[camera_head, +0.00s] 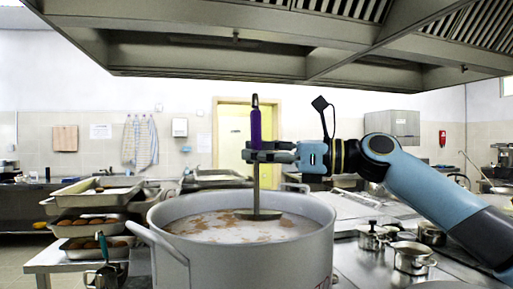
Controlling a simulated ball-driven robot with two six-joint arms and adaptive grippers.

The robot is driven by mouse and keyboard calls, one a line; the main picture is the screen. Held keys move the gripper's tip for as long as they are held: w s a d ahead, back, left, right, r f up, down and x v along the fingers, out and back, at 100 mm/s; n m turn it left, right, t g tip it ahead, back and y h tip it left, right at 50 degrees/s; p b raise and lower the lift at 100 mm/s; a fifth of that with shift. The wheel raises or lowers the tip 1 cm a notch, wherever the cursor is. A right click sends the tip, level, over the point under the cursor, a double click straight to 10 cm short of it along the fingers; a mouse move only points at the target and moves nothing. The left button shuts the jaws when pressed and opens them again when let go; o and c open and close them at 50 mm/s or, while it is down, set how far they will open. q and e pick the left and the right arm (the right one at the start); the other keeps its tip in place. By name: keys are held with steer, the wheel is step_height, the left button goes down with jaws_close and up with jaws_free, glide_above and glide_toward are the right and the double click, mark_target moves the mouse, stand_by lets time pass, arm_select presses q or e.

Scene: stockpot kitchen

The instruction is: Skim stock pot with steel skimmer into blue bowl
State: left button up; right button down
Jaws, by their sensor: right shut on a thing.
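The large steel stock pot (235,262) stands in the middle foreground, full of pale liquid with brownish patches of scum (200,224) on top. My right gripper (252,152) is above the pot, shut on the purple handle of the skimmer (255,124). The skimmer hangs upright, its thin steel shaft reaching down into the pot. Its flat disc is at the liquid's surface, and I cannot tell how deep it sits. My left gripper is not in view. I see no blue bowl in this view.
A metal jug (105,277) with a teal-handled utensil stands at lower left. Trays (92,228) of food are stacked behind it. The extractor hood (240,60) hangs overhead.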

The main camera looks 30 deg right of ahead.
mark_target(256, 194)
steer(key=shift+f+b, duration=1.65)
steer(key=shift+f, duration=2.15)
steer(key=shift+w, duration=0.1)
